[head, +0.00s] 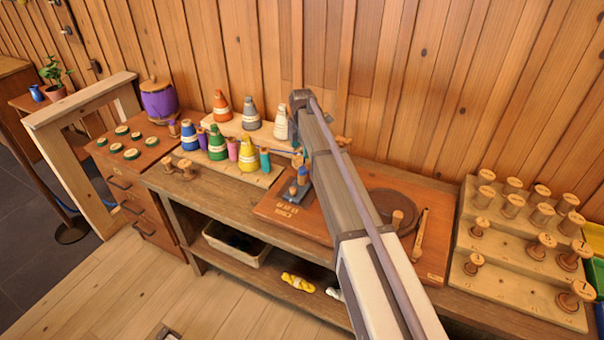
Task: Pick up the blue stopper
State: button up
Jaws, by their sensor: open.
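A small blue piece (302,175) stands upright at a blue-grey bracket on the brown board (272,209), just left of my arm. It may be the blue stopper, but it is too small for me to be sure. My arm runs from the bottom right up to the middle of the picture and covers part of the board. I cannot make out my gripper or its fingertips; they seem hidden behind the arm. No contact between gripper and blue piece shows.
Coloured cones, including a blue one (189,136), and small spools stand on a stepped wooden rack (262,178) at the left. A round disc (378,203) lies right of my arm. A stepped rack (515,290) with several wooden spools stands at the right. A plank wall closes the back.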

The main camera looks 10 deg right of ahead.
aim_at(303, 168)
jog(key=f+b, duration=0.4)
jog(key=f, duration=0.1)
jog(key=f+b, duration=0.4)
jog(key=f, duration=0.1)
jog(key=shift+w+d+b, duration=0.15)
jog(key=shift+d+b, duration=0.05)
jog(key=shift+b, duration=0.1)
jog(key=shift+r, duration=0.25)
jog(key=c, duration=1)
